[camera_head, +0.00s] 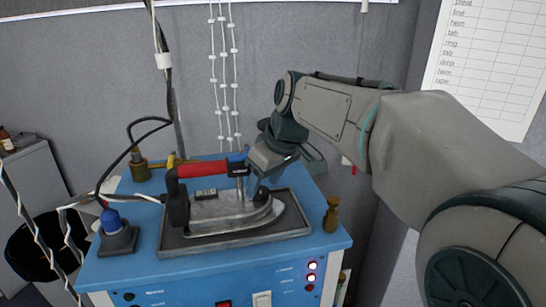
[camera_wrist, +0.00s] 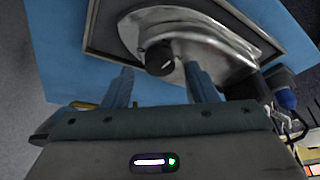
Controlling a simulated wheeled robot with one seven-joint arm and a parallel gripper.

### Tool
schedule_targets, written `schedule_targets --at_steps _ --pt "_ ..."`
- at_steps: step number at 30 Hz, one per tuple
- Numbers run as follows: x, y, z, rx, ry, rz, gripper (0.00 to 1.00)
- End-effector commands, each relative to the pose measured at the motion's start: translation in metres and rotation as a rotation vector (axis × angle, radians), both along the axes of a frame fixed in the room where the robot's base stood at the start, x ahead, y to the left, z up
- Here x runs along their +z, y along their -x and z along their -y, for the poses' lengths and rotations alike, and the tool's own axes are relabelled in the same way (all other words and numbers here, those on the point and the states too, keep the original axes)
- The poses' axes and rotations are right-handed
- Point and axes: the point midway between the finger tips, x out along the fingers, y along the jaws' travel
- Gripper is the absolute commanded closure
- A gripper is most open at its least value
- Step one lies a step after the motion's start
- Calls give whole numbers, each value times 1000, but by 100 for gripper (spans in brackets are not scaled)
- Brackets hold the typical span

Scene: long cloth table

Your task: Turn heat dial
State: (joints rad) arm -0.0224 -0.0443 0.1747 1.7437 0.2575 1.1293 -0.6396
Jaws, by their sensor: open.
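The iron (camera_head: 225,212) is silver with a red and black handle (camera_head: 203,169) and rests on a dark tray (camera_head: 170,241) on a blue station. Its black round heat dial (camera_wrist: 160,58) shows on the metal body in the wrist view. My gripper (camera_head: 258,184) is at the iron's right part, by the front of the handle. In the wrist view my gripper (camera_wrist: 160,70) is open, with one finger on each side of the dial. I cannot tell whether the fingers touch it.
The blue station (camera_head: 200,277) has lit switches on its front. A small brown bottle-like object (camera_head: 331,215) stands right of the tray. A blue-topped dark fitting (camera_head: 115,230) stands to the left. Cables (camera_head: 128,155) hang at the left. A grey wall (camera_head: 300,40) is behind.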

Motion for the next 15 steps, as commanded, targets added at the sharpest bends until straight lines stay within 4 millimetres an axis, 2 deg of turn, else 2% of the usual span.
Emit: schedule_targets --at_steps 9,15 --pt "68 18 20 -1 -1 5 47" --pt "100 27 29 0 -1 3 47"
